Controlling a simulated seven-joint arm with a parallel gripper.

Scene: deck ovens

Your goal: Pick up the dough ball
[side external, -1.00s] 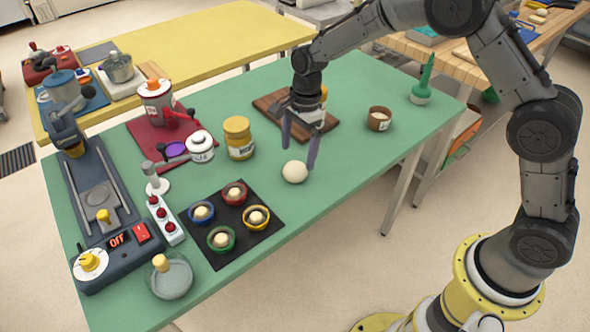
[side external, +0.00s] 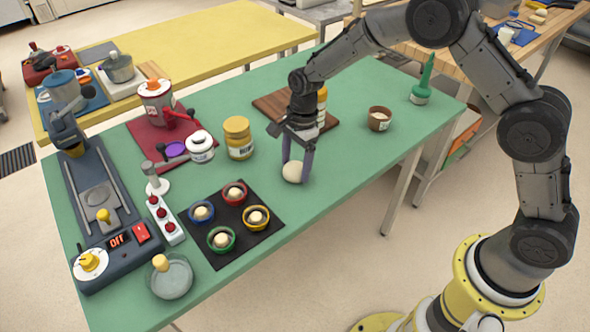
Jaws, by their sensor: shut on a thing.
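The dough ball (side external: 292,173) is a pale, cream-coloured round lump near the front edge of the green table. My gripper (side external: 296,172) points down over it, with its two purple-grey fingers closed on the ball's sides. The right finger covers part of the ball. The ball appears to be at table level; I cannot tell whether it touches the surface.
A black mat (side external: 232,227) with several coloured bowls holding small pale pieces lies left of the ball. A yellow-lidded jar (side external: 238,138) stands behind left. A wooden board (side external: 268,104) lies behind my gripper. A brown cup (side external: 379,119) stands right. Green table (side external: 345,150) is clear between.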

